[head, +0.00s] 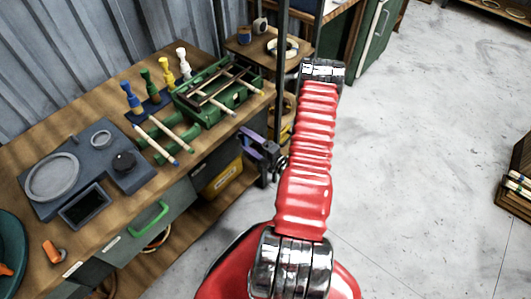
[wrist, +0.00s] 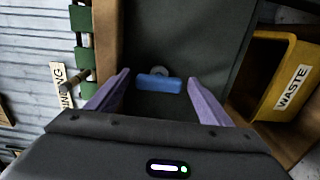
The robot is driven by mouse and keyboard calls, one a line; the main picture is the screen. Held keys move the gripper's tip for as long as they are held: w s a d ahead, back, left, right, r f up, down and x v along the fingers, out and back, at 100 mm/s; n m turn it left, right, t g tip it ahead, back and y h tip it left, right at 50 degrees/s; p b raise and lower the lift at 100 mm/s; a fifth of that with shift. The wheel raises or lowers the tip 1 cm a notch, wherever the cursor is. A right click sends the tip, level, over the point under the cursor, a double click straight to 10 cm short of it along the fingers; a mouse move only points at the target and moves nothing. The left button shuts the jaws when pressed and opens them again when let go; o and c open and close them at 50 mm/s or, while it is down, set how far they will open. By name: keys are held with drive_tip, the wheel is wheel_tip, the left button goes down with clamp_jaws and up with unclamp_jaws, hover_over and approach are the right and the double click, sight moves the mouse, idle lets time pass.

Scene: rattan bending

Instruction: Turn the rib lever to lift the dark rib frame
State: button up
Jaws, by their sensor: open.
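A blue bar-shaped handle (wrist: 158,83) with a round grey hub behind it sits on a dark grey panel in the wrist view; it looks like the rib lever. It lies level, between my open fingers in the picture; I cannot tell how far beyond the tips it is. My gripper (head: 251,150) has purple fingers and points left at the bench end in the head view; it also shows in the wrist view (wrist: 158,79), empty. A dark slatted frame (head: 221,84), perhaps the rib frame, lies over the green box (head: 214,112) on the bench.
A yellow waste bin (wrist: 291,80) stands right of the panel, below the bench. The wooden bench (head: 85,228) carries several coloured-handled tools (head: 146,86), pale rods (head: 178,136) and a grey unit (head: 107,152). A dark post (head: 282,60) stands near my arm. The floor (head: 425,120) is clear.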

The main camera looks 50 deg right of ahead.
drive_tip(key=s, duration=1.2)
drive_tip(key=shift+s+d, duration=0.15)
drive_tip(key=shift+s, duration=0.15)
idle(0.4)
